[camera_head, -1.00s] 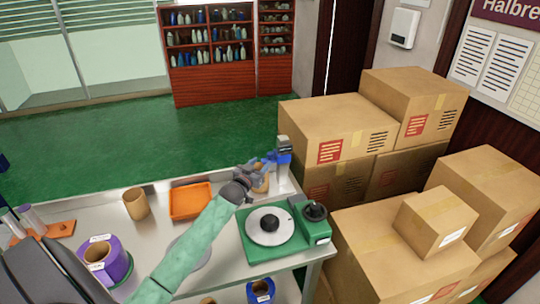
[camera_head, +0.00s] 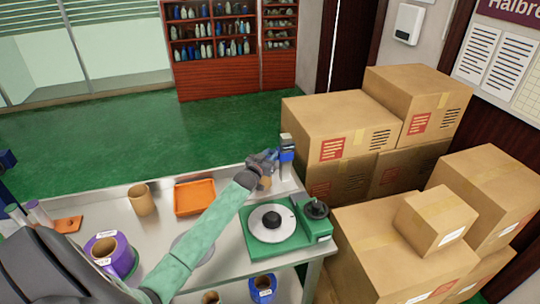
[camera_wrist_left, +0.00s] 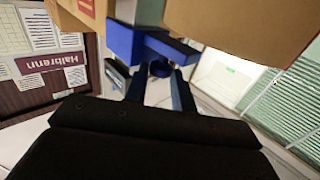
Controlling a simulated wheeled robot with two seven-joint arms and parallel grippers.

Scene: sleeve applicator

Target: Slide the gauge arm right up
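The gauge arm is a blue piece (camera_head: 287,156) on an upright grey post (camera_head: 286,174) at the far right of the metal table. It sits near the top of the post, below a grey cap. My left gripper (camera_head: 268,160) is just left of it, raised above the table. In the left wrist view, the gripper's two fingers (camera_wrist_left: 159,86) point at a dark blue round knob (camera_wrist_left: 160,69) beside a blue block (camera_wrist_left: 122,43). The knob shows between the fingertips. Whether the fingers press on it is not clear. My right gripper is not in view.
A green base with a silver disc (camera_head: 272,222) stands in front of the post. An orange tray (camera_head: 194,197), a tan cup (camera_head: 141,199) and a purple roll (camera_head: 113,256) are on the table (camera_head: 165,230). Cardboard boxes (camera_head: 335,130) stack close at right.

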